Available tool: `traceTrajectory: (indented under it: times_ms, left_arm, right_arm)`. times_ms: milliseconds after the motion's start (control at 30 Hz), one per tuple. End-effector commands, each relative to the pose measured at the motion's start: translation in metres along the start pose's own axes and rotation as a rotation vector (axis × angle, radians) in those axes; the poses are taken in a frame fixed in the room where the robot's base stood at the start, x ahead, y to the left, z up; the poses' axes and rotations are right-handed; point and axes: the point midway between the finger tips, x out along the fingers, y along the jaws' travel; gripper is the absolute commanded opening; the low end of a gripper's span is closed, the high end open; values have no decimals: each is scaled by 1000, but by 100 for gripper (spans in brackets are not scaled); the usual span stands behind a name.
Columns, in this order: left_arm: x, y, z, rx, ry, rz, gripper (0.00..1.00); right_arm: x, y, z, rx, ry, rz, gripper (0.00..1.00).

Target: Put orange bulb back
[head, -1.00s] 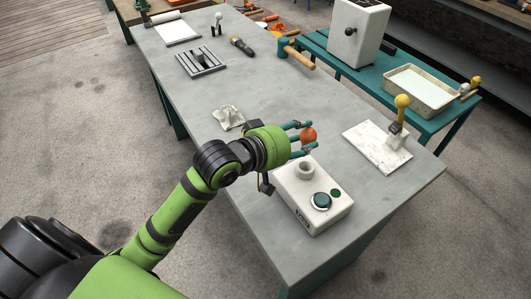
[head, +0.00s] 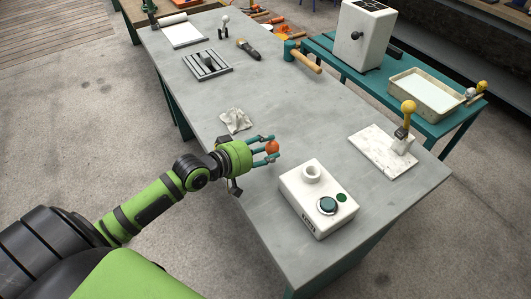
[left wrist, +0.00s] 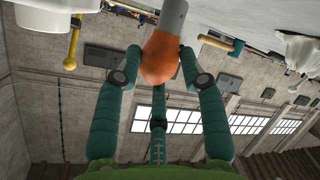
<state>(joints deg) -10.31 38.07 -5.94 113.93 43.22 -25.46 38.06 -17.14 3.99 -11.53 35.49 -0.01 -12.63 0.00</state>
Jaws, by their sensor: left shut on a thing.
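My left gripper (head: 270,150) is shut on the orange bulb (head: 272,146) and holds it above the grey table, left of the white box. In the left wrist view the orange bulb (left wrist: 158,58) sits between the teal fingers, its grey base (left wrist: 172,14) pointing to the top of the picture. The white box (head: 316,205) has a raised round socket (head: 312,172) on top, which looks empty, with a large dark green button and a small green disc beside it. My right gripper is not in view.
A crumpled cloth (head: 235,120) lies just behind the gripper. A slotted grey tray (head: 220,69), a mallet (head: 304,60) and a white-topped stand (head: 225,19) are farther back. The table middle is clear.

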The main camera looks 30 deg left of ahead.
Motion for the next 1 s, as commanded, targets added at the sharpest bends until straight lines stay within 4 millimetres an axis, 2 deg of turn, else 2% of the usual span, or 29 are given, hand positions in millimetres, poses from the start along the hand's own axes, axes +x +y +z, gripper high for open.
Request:
traceTrajectory:
  times_ms: [167, 567, 600, 633, 1000]
  left_arm:
    - [7, -15, 15, 0, -1, -1, 11]
    - [10, -18, 19, 0, -1, 0, 11]
    - [9, -18, 18, 0, -1, 0, 52]
    - [9, -18, 18, 0, -1, 0, 64]
    - [8, -16, 17, 0, -1, 0, 64]
  right_arm:
    - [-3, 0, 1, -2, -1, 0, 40]
    - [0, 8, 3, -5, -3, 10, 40]
    - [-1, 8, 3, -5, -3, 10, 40]
    - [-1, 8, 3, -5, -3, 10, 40]
    - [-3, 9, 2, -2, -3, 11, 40]
